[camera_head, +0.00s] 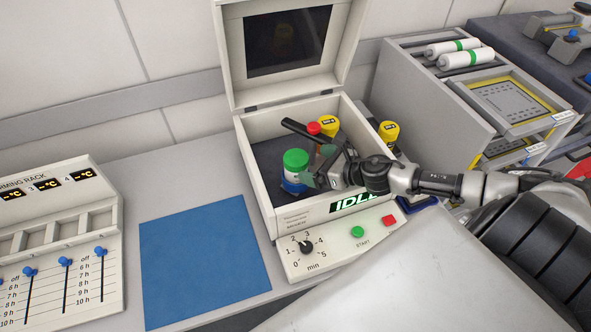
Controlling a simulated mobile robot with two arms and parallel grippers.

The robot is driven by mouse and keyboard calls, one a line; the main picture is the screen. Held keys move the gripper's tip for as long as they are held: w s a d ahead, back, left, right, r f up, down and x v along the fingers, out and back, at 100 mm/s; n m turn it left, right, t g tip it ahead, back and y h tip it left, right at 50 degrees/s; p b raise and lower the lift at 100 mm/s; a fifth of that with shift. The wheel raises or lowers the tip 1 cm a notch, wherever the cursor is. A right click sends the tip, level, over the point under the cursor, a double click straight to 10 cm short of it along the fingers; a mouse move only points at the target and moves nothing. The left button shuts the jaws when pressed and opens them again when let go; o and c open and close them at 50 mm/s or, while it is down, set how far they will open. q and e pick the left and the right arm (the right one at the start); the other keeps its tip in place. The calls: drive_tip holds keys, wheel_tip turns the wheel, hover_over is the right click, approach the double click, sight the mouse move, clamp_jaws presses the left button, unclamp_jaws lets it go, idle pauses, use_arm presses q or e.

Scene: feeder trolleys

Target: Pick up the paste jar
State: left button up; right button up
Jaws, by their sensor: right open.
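A jar with a green lid and a white and blue body (295,171) stands upright inside the open white box machine (256,184); I take it for the paste jar, though its label is too small to read. My right gripper (317,166) reaches into the box from the right. It is open, with its fingers just right of the jar, and one finger overlaps the jar's lower right side in the view. I cannot tell whether they touch. The gripper holds nothing that I can see. My left gripper is not in view.
A red-capped container (314,128) and a yellow-lidded jar (329,124) stand behind, near a dark bar (298,129). Another yellow-lidded jar (388,131) is outside, right of the box. The raised lid (237,58) stands behind. A blue mat (203,258) lies clear, left of the box.

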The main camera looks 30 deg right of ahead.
sight(305, 161)
drive_tip(key=shift+x, duration=1.05)
drive_tip(key=p+x, duration=0.1)
drive_tip(key=x, duration=0.3)
drive_tip(key=shift+w+p, duration=0.1)
drive_tip(key=shift+p, duration=0.25)
drive_tip(key=shift+w+a+f, duration=0.2)
drive_tip(key=shift+w+a, duration=0.05)
drive_tip(key=shift+w, duration=0.15)
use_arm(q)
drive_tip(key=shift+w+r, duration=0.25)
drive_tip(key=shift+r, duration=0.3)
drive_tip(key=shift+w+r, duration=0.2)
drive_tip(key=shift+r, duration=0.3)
use_arm(e)
drive_tip(key=shift+r, duration=0.1)
drive_tip(key=c, duration=1.7)
